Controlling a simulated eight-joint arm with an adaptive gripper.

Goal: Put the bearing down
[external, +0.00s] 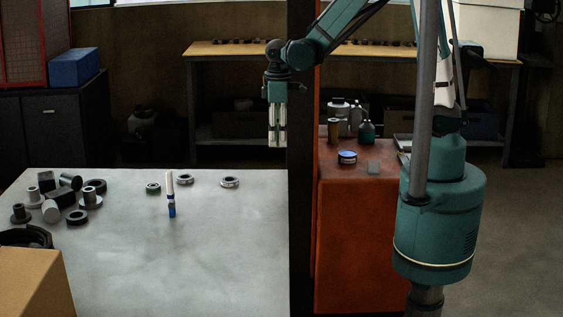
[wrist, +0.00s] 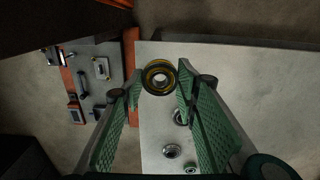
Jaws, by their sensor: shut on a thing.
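My gripper (external: 278,143) hangs fingers down above the far right edge of the pale table (external: 240,245), beside a dark post. In the wrist view my gripper (wrist: 160,84) is shut on a round bearing (wrist: 160,77) with a yellowish-black ring and a bright centre, held at its fingertips. The bearing is clear of the table surface. I cannot make out the bearing in the external view. Other ring-shaped parts lie on the table, among them a ring (external: 230,182) near its far edge and a ring (wrist: 172,152) in the wrist view.
Several cylinders and flanged parts (external: 62,195) crowd the table's left side. A blue-and-white upright tube (external: 171,195) stands mid-table. A cardboard box (external: 35,283) is at front left. An orange cabinet (external: 357,230) carrying bottles and a tin stands right of the post. The table's front right is clear.

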